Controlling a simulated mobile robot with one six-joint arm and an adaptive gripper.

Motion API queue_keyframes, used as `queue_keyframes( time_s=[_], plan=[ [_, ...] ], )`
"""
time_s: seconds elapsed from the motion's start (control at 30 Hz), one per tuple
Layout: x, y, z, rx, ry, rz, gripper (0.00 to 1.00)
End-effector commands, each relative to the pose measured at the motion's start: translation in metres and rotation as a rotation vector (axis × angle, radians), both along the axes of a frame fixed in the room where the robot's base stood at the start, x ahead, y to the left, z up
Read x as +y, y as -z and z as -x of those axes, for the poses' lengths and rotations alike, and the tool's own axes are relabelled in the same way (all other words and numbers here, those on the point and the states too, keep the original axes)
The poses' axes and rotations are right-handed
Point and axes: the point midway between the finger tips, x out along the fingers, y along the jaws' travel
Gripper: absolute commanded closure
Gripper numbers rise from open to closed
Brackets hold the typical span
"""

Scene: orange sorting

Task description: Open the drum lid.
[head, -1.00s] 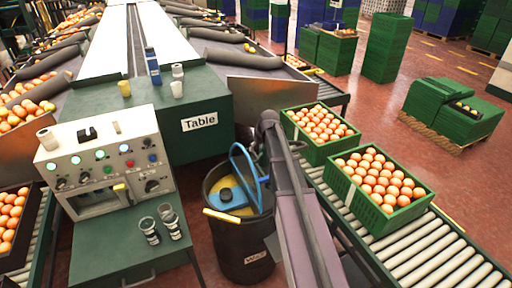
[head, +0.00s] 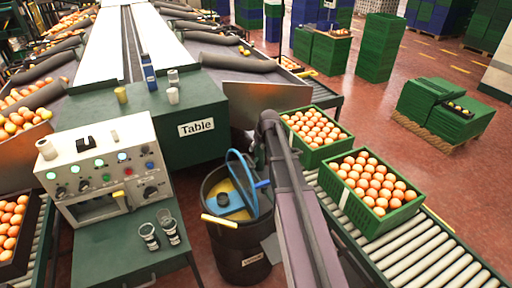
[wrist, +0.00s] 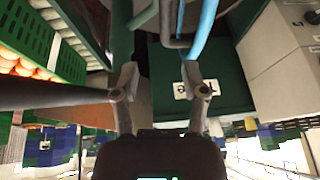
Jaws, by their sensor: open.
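The black drum (head: 241,268) stands on the floor between the green table and the roller conveyor. Its blue-rimmed lid (head: 230,153) is tilted up steeply over the open mouth. Yellow and blue contents with a black cap show inside. My arm comes down at the drum's right side and hides part of it; the gripper's fingers are hard to make out in the head view. In the wrist view my gripper (wrist: 162,82) is open, with its fingers apart and nothing clearly held between them. A blue strip, apparently the lid rim (wrist: 205,28), passes just beyond the right fingertip.
A yellow bar (head: 219,221) sits at the drum's front left. A control panel (head: 100,163) and green table (head: 180,145) stand left.

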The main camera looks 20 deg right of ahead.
Motion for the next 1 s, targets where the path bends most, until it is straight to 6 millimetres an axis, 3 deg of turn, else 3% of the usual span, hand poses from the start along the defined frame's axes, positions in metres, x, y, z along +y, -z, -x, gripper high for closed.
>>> queue_keyframes(
  time_s=[1.0],
  plan=[
    [-0.013,-0.045,0.018,0.0,0.0,0.0,0.43]
  ],
)
